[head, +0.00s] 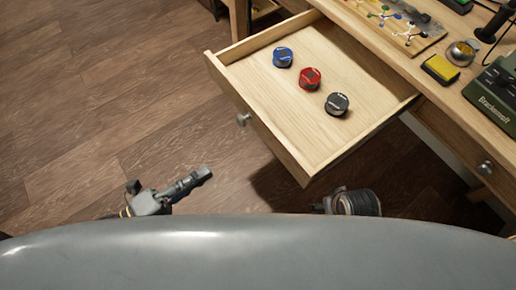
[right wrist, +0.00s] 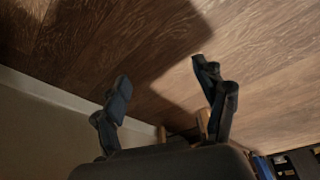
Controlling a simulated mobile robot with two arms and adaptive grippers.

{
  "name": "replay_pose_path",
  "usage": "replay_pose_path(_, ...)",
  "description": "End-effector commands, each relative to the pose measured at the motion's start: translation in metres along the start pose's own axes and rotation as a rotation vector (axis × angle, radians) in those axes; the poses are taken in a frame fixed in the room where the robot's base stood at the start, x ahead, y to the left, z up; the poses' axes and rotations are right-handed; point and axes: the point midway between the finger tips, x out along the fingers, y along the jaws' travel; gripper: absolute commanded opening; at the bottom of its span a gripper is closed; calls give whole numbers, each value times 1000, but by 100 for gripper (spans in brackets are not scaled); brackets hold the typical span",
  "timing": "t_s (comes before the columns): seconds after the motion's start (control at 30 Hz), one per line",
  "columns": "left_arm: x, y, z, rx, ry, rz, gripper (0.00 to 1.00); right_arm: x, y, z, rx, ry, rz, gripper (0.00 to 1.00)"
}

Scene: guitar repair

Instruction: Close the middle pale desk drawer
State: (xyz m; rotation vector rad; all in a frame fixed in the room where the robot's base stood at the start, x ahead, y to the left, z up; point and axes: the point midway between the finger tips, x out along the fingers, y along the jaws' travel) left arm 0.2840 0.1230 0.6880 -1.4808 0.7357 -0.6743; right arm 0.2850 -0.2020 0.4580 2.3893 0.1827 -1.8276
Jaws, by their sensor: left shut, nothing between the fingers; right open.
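The pale middle drawer (head: 250,122) is pulled far out of the desk in the head view. Its round metal knob (head: 243,119) is on the front panel, facing lower left. A blue, a red and a dark round tin lie inside: blue tin (head: 283,57), red tin (head: 309,78), dark tin (head: 337,103). My left gripper (head: 203,173) is shut and empty, below and left of the drawer front, not touching it. In the head view only part of my right arm shows, below the drawer's near corner. My right gripper (right wrist: 160,80) is open and empty above the floor in the right wrist view.
The desk top (head: 400,65) holds a board with coloured pieces (head: 395,22), a yellow sponge-like block (head: 440,69), a small metal bowl (head: 461,52) and a green device (head: 496,95). Another drawer knob (head: 485,167) is at the right. The wooden floor (head: 90,110) left of the drawer is clear.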

Motion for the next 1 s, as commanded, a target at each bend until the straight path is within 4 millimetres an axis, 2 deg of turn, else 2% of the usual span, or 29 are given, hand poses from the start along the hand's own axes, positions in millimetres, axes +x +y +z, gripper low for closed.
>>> replay_pose_path(0.1,2,-10,-13,41,43,-21,0,-6,1,-2,1,5,1,72)
replay_pose_path(0.23,11,-14,-14,46,48,-25,0,-7,1,-2,0,4,1,72)
replay_pose_path(0.43,39,-16,-14,47,46,-27,0,-1,0,0,0,0,0,72)
replay_pose_path(0.67,75,-17,-15,45,44,-26,0,20,-1,7,-2,-13,-2,72)
replay_pose_path(1.0,125,-18,-18,43,43,-25,0,62,-4,28,-6,-38,-6,72)
